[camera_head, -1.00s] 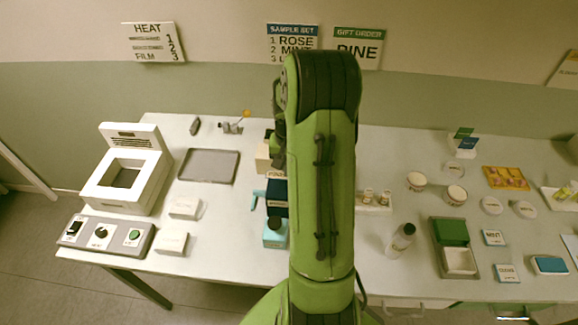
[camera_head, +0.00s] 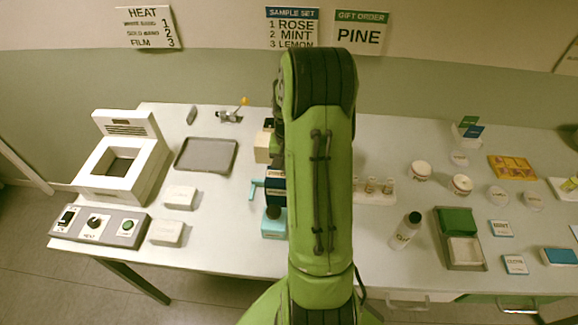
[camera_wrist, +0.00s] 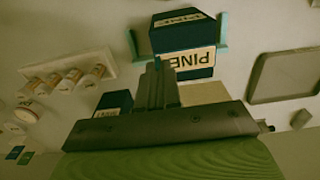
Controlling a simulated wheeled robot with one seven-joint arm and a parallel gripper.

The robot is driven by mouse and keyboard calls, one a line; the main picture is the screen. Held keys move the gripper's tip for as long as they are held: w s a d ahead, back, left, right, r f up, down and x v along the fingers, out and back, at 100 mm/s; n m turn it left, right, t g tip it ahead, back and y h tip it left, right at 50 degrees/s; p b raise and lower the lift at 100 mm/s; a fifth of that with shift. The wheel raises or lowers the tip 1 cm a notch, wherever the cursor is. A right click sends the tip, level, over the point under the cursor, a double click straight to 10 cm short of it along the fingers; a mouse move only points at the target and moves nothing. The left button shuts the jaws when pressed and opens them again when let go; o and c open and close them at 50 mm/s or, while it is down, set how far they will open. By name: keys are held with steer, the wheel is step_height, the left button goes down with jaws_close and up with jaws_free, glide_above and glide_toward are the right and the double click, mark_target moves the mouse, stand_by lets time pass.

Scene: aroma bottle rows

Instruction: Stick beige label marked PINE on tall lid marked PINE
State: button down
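The tall navy lid (camera_wrist: 182,40) shows in the wrist view with PINE on its top. It is also partly visible left of my arm in the head view (camera_head: 277,190). The beige label (camera_wrist: 192,60) marked PINE lies across the lid's side facing the wrist camera. Whether it is pressed flat there I cannot tell. My gripper (camera_wrist: 157,70) has its fingers close together at the label's left edge and looks shut on it. In the head view my arm hides the fingers.
A teal holder (camera_head: 254,188) stands around the lid. A rack of vials (camera_head: 374,190) stands right of my arm. A grey tray (camera_head: 206,155) lies left. Table around the white bottle (camera_head: 405,231) is fairly clear.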

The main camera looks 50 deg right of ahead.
steer(key=shift+f+b, duration=0.35)
stand_by(1.3)
steer(key=c, duration=1.3)
jaws_free()
steer(key=shift+s, duration=0.1)
steer(key=shift+o, duration=0.2)
steer(key=shift+a, duration=0.1)
steer(key=shift+w+r+p, duration=0.2)
steer(key=shift+r+p, duration=0.7)
steer(key=shift+r, duration=0.2)
steer(key=shift+s+r+p, duration=0.1)
steer(key=shift+r+p, duration=2.05)
steer(key=shift+r, duration=0.8)
